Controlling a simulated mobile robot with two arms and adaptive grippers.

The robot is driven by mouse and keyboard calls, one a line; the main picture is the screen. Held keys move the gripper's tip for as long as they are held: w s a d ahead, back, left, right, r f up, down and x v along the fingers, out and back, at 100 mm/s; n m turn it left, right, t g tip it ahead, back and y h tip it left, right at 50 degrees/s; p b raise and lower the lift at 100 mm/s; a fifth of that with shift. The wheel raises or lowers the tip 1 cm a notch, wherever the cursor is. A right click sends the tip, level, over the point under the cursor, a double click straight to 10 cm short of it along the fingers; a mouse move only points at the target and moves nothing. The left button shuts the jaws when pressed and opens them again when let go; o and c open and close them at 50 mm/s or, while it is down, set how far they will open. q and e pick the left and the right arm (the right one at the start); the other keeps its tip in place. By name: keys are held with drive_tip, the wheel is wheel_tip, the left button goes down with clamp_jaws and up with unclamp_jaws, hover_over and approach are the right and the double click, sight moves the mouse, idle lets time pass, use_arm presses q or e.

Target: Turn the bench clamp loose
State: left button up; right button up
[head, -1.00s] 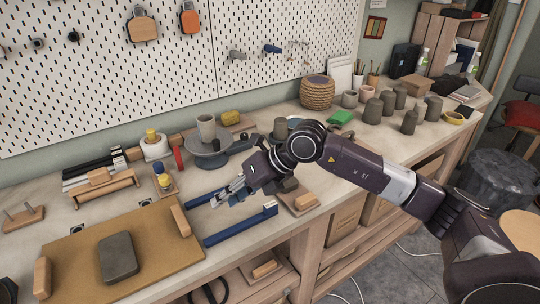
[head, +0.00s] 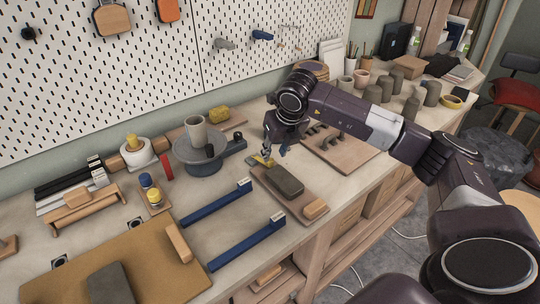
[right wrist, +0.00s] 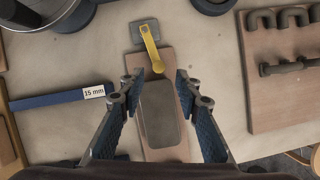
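The bench clamp shows as a yellow lever (right wrist: 151,50) on a grey plate at the far end of a wooden board (right wrist: 160,68) in the right wrist view. In the head view the yellow lever (head: 261,160) is partly hidden by my right gripper (head: 276,152). A grey block (head: 286,180) lies on the board. My right gripper also shows in the right wrist view (right wrist: 158,80); its blue fingers are spread and empty, to either side of the block in the picture, with the lever beyond the fingertips. My left gripper is out of view.
Two blue bars (head: 215,204) lie left of the board; one bears a "15 mm" label (right wrist: 94,92). A board with dark hook-like pieces (head: 336,145) is to the right. A turntable with a cup (head: 196,132) stands behind left.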

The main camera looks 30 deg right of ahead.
sight(271, 160)
drive_tip(key=x, duration=0.4)
drive_tip(key=shift+p, duration=0.4)
drive_tip(key=shift+w+f, duration=0.2)
drive_tip(key=shift+f, duration=0.2)
drive_tip(key=c, duration=0.8)
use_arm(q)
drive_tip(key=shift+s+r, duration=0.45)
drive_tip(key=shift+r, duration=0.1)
use_arm(e)
clamp_jaws()
